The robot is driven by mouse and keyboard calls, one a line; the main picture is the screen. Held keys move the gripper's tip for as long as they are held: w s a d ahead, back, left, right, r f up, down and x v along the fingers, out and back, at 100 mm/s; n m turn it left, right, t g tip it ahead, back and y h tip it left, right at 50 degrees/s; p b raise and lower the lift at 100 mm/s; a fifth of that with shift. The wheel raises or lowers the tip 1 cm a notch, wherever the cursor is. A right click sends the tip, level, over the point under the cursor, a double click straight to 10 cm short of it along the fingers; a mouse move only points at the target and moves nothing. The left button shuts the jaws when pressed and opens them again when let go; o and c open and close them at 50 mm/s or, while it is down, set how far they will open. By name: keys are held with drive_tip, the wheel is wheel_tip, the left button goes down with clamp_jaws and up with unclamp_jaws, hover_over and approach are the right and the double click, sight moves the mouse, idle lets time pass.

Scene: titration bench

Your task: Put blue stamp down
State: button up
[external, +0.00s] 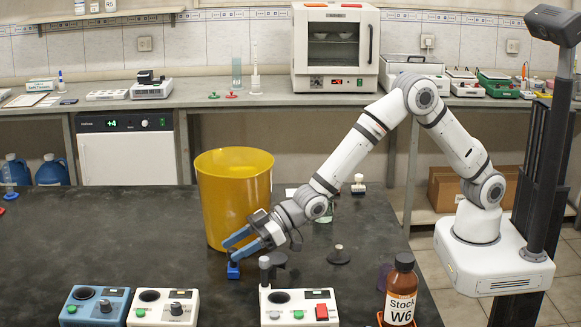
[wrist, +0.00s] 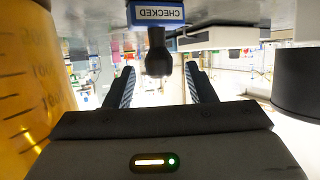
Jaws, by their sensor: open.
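The blue stamp (external: 233,271) stands on the dark bench just in front of the yellow bucket. In the wrist view, which is upside down, its blue base with a "CHECKED" label (wrist: 157,14) is against the bench, and its black handle points toward my gripper. My gripper (external: 241,244) is open, with its blue fingers reaching down and left to the stamp. In the wrist view my gripper's fingers (wrist: 160,85) are spread on either side of the handle's end, with clear gaps and no visible contact.
The yellow bucket (external: 232,190) stands close beside my gripper. Control boxes (external: 97,306) line the front edge, one with a grey post (external: 264,268) near my wrist. A Stock W6 bottle (external: 401,290) is at right. Bench left of the stamp is clear.

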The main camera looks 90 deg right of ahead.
sight(233, 248)
drive_tip(key=shift+x, duration=1.75)
drive_tip(key=shift+s+d+f, duration=0.1)
drive_tip(key=shift+c, duration=0.5)
drive_tip(key=c, duration=0.9)
clamp_jaws()
